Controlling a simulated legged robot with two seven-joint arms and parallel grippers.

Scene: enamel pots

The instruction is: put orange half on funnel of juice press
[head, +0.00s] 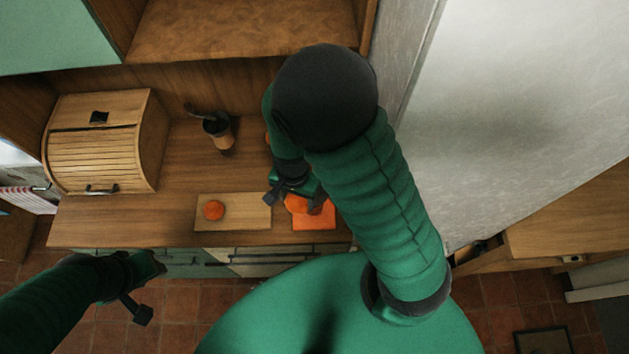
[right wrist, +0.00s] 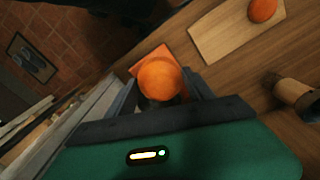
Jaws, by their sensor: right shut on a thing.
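My right gripper (head: 295,203) is shut on an orange half (head: 297,203), above an orange square mat (head: 314,221) at the counter's front. In the right wrist view the held orange half (right wrist: 159,78) shows between the two fingers (right wrist: 163,92). A second orange piece (head: 213,210) lies on a light wooden board (head: 248,222) to the left. I cannot make out the juice press or its funnel; my right arm hides part of the counter. My left gripper (head: 148,290) is open and empty, in front of the counter at lower left.
A wooden roll-top bread box (head: 100,160) stands at the left of the counter (head: 170,215). A brown cylinder with a dark top and handle (head: 218,132) stands at the back. A grey wall (head: 480,120) rises to the right. The counter between bread box and board is clear.

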